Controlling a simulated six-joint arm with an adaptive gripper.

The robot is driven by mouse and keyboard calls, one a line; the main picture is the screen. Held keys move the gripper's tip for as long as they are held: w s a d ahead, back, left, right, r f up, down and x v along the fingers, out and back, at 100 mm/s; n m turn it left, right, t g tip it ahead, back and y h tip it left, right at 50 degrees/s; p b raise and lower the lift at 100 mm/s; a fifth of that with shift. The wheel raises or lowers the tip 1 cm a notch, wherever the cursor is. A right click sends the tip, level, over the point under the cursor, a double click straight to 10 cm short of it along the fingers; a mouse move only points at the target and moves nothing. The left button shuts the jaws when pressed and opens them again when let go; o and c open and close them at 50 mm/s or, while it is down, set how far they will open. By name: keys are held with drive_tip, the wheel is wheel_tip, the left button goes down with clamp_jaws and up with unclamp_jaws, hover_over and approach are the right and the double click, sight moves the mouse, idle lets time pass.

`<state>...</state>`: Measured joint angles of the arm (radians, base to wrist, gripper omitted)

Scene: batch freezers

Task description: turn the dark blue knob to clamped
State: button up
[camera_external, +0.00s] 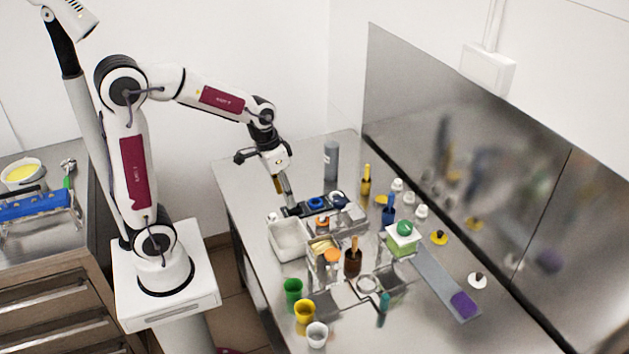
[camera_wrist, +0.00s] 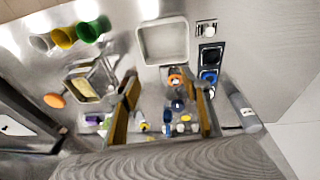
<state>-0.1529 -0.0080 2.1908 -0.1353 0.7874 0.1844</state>
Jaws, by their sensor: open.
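A blue round knob (camera_external: 316,203) sits on a dark plate in a row of small fixtures near the middle of the bench. It also shows in the wrist view (camera_wrist: 209,76), just beyond the right fingertip, with a black fixture (camera_wrist: 210,55) beside it. A darker blue part (camera_external: 340,199) lies right of the knob in the external view; I cannot tell whether it is a separate knob. No clamp marking is readable. My gripper (camera_external: 288,203) points down near the left end of the row. In the wrist view its fingers (camera_wrist: 167,84) are apart, with nothing held between them.
A white tray (camera_external: 271,241) stands in front of the row. A grey cylinder (camera_external: 331,162) stands behind it. Bottles, including a brown one (camera_external: 353,266), crowd the right. Green (camera_external: 293,290) and yellow (camera_external: 304,312) cups stand at the front. The back left bench is clear.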

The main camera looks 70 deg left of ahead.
drive_tip(key=s+d+r, duration=0.1)
drive_tip(key=s+r, duration=0.2)
drive_tip(key=s, duration=0.5)
drive_tip(key=shift+s+d+r+t+y, duration=0.2)
drive_tip(key=shift+d+r+t+y, duration=0.1)
drive_tip(key=shift+r+t, duration=0.1)
idle(0.8)
drive_tip(key=s+d+r+t, duration=0.1)
drive_tip(key=s+r+t, duration=0.1)
drive_tip(key=s+r, duration=0.2)
drive_tip(key=s, duration=0.3)
drive_tip(key=shift+d+r+m+t, duration=0.3)
drive_tip(key=shift+d+r+t, duration=0.05)
drive_tip(key=shift+r+t, duration=0.05)
drive_tip(key=shift+d, duration=0.1)
idle(3.3)
